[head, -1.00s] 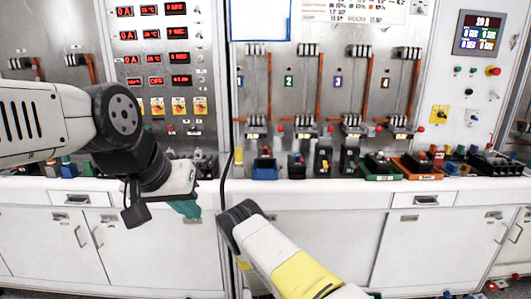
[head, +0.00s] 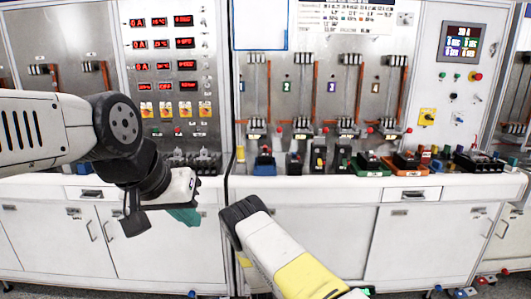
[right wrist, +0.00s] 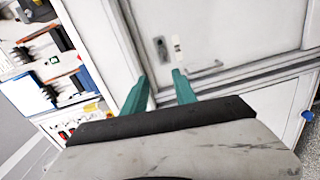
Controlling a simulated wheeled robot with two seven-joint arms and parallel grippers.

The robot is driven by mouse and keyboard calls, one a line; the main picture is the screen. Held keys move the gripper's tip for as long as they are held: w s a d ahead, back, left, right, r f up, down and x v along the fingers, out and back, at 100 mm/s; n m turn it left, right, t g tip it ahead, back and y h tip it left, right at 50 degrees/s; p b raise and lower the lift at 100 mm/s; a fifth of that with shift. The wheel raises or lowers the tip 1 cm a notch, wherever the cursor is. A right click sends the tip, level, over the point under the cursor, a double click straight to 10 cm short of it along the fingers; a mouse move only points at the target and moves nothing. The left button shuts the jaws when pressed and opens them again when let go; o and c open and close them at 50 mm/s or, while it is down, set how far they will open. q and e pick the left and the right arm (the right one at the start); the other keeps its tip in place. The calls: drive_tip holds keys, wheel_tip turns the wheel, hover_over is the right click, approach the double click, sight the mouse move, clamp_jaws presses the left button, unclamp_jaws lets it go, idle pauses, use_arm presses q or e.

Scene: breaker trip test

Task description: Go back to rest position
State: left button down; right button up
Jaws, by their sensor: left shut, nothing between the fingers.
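My left gripper (head: 184,215) has teal fingers and hangs in front of the white cabinets, below the counter edge. It is shut and empty. My right arm reaches up from the bottom of the head view, and its gripper is hidden there. In the right wrist view my right gripper (right wrist: 160,82) shows two teal fingers apart with nothing between them. A white cabinet door with a handle lies beyond them.
The counter (head: 330,185) runs across the view with several breakers on it, including a blue one (head: 264,163) and a green-based one (head: 370,166). Behind stand metal test panels and a display (head: 463,43). White cabinets (head: 155,245) are below.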

drive_tip(key=w+d+r+m+g, duration=0.2)
drive_tip(key=r+m, duration=0.2)
drive_tip(key=r, duration=0.4)
drive_tip(key=w+d+r+m+g, duration=0.1)
drive_tip(key=w+r+m+g, duration=0.15)
drive_tip(key=r, duration=0.55)
drive_tip(key=s+d+r+m+g+y, duration=0.1)
drive_tip(key=s+d+r+m, duration=0.2)
drive_tip(key=r, duration=0.5)
drive_tip(key=s+d+r+m+g+y, duration=0.1)
drive_tip(key=s+r+m, duration=0.1)
drive_tip(key=s+r, duration=0.45)
drive_tip(key=s+d+r+m+g+y, duration=0.1)
drive_tip(key=s+d+r+m+g, duration=0.1)
drive_tip(key=s+r, duration=0.7)
drive_tip(key=s+d+r+m+g, duration=0.1)
drive_tip(key=s+d, duration=0.1)
drive_tip(key=s, duration=1.1)
drive_tip(key=s+d+r+m+g, duration=0.1)
drive_tip(key=s+d+r+m, duration=0.1)
drive_tip(key=s, duration=1.2)
drive_tip(key=shift+d+r+g, duration=0.2)
drive_tip(key=shift+d+g, duration=0.15)
drive_tip(key=shift+d, duration=0.2)
